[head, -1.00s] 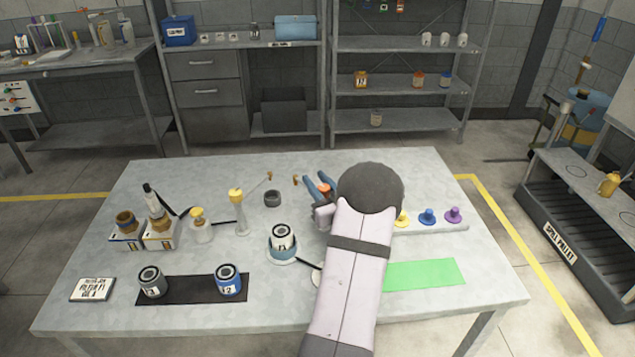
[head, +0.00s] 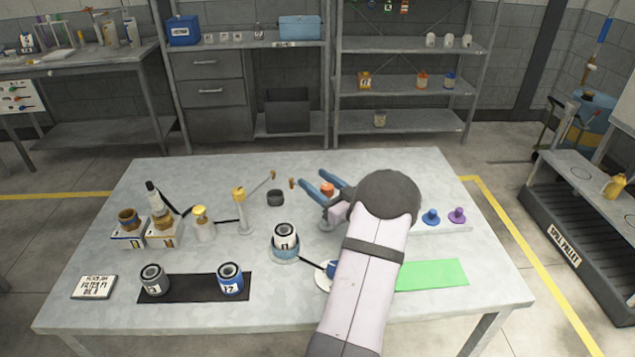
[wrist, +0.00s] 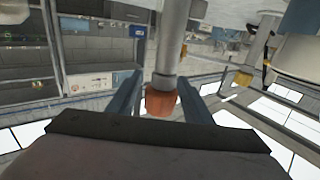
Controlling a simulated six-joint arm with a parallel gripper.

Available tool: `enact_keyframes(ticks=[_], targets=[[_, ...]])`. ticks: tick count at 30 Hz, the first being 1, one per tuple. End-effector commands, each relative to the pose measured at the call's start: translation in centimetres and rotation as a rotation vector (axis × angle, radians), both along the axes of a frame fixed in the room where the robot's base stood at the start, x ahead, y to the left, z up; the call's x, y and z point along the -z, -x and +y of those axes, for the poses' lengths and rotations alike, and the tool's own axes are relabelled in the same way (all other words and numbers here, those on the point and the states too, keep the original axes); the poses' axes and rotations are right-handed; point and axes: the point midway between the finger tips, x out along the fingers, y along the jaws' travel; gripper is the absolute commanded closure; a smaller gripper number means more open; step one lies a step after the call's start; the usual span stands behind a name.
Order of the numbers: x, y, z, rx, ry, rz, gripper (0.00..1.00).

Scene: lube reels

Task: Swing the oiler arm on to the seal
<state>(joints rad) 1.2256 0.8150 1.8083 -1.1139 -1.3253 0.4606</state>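A post with an orange cap (head: 327,188) stands right of the table's middle. In the wrist view the orange cap (wrist: 162,101) lies between my fingers, with a visible gap on each side. My gripper (head: 311,181) is open around it, its blue fingers pointing to the back left. A yellow-capped post (head: 239,197) stands further left, with a thin arm (head: 260,184) reaching back right to a small brass tip. Another brass tip (head: 292,183) shows left of my fingers; its link to a post is hidden. A dark ring (head: 275,198), possibly the seal, lies between the two posts.
A labelled tin sits on a round blue-white stand (head: 285,251) in front of the ring. Two tins stand on a black mat (head: 192,292). Blue (head: 431,217) and purple (head: 456,215) knobs are right of my arm. A green patch (head: 432,275) at the front right is bare.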

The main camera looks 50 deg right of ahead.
Motion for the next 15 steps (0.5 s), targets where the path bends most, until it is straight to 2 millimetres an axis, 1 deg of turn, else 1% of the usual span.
enact_keyframes(ticks=[5, 8, 11, 15], targets=[[0.1, 0.1, 0.0, 0.001, 0.0, 0.001, 0.54], [0.1, 0.6, 0.0, 0.002, 0.0, 0.001, 0.54], [0.1, 1.5, 0.2, 0.003, 0.001, 0.001, 0.54], [0.2, 3.5, 0.4, 0.004, 0.0, 0.0, 0.54]])
